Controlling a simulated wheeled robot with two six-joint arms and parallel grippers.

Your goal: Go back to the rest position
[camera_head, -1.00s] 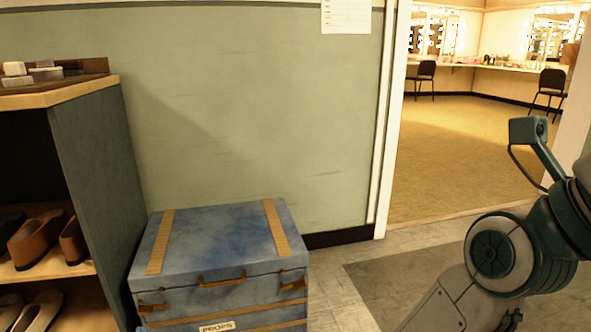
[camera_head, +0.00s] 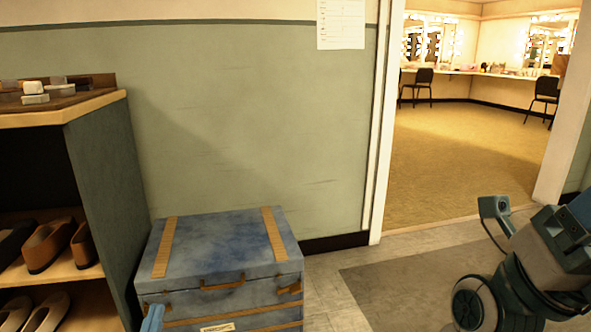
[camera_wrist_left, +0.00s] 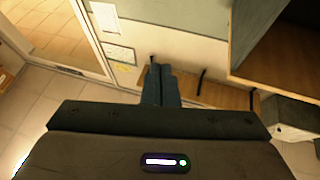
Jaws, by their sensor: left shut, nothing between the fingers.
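My left gripper (camera_head: 152,318) shows only as a small blue tip at the bottom edge of the head view, in front of the blue props trunk. In the left wrist view its two dark fingers (camera_wrist_left: 160,86) lie together, shut, with nothing between them. My right arm (camera_head: 545,265) comes in at the lower right of the head view. Its fingers do not show.
The blue trunk (camera_head: 225,245) stands against the green wall. A shelf unit (camera_head: 105,160) with shoes (camera_head: 48,245) is at the left. A doorway at the right opens on a room with chairs (camera_head: 424,80). Grey floor (camera_head: 345,262) lies clear beside the trunk.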

